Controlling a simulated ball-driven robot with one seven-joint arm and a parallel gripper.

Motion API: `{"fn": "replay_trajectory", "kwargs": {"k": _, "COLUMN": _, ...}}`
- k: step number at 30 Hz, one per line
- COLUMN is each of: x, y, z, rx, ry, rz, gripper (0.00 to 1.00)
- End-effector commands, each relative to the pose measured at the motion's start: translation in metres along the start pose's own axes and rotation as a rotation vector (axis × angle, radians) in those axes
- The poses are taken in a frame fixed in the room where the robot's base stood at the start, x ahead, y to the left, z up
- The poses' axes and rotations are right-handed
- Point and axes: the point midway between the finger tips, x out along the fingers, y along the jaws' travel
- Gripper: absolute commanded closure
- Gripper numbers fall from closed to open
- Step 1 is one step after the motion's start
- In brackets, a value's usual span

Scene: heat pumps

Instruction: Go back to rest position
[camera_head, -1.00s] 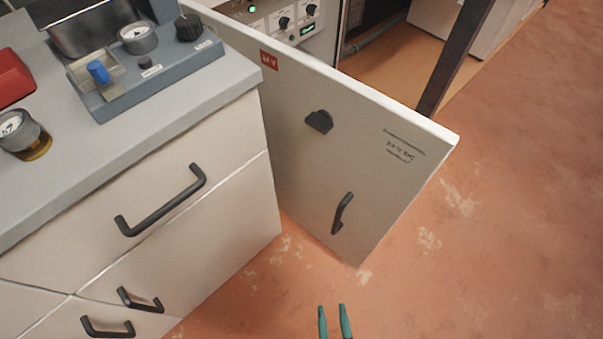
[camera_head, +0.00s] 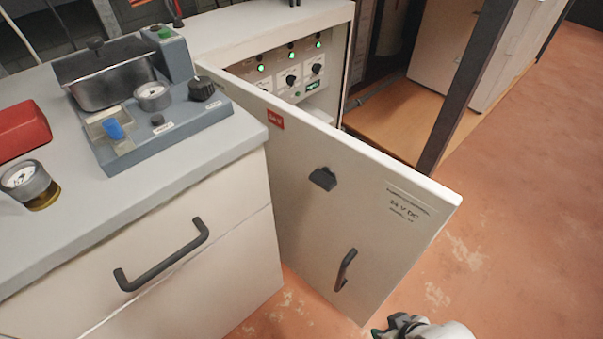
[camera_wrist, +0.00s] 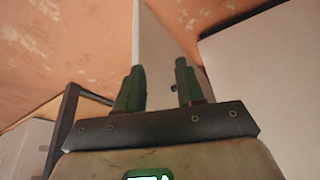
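My gripper (camera_wrist: 158,80) shows in the wrist view with its two green fingers apart and nothing between them. The white door panel stands in the background beyond the fingers. In the head view only part of my gripper (camera_head: 385,331) shows at the bottom edge, below the open cabinet door (camera_head: 385,235); the rest is cut off by the frame. The door has a dark handle (camera_head: 345,270) and a dark latch (camera_head: 323,179). My gripper appears apart from the handle.
A drawer cabinet (camera_head: 150,255) with a grey top stands at left, bearing a blue-grey device (camera_head: 165,130), a red object (camera_head: 22,128) and a gauge (camera_head: 30,184). A control panel (camera_head: 290,75) with green lights is behind the door. Bare floor (camera_head: 520,220) is at right.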

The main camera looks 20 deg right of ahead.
Motion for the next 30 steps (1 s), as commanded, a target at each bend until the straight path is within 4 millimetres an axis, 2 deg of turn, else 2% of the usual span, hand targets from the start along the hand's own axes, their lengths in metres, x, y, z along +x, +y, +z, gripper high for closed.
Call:
{"fn": "replay_trajectory", "kwargs": {"k": 6, "x": -0.037, "y": 0.017, "z": 0.001, "rx": 0.023, "ry": -0.167, "rz": 0.033, "gripper": 0.62}}
{"fn": "replay_trajectory", "kwargs": {"k": 12, "x": -0.071, "y": 0.025, "z": 0.004, "rx": 0.051, "ry": -0.284, "rz": 0.061, "gripper": 0.62}}
{"fn": "replay_trajectory", "kwargs": {"k": 20, "x": -0.117, "y": 0.023, "z": -0.014, "rx": 0.049, "ry": -0.282, "rz": 0.058, "gripper": 0.62}}
{"fn": "replay_trajectory", "kwargs": {"k": 30, "x": -0.203, "y": 0.020, "z": -0.047, "rx": 0.045, "ry": -0.281, "rz": 0.057, "gripper": 0.62}}
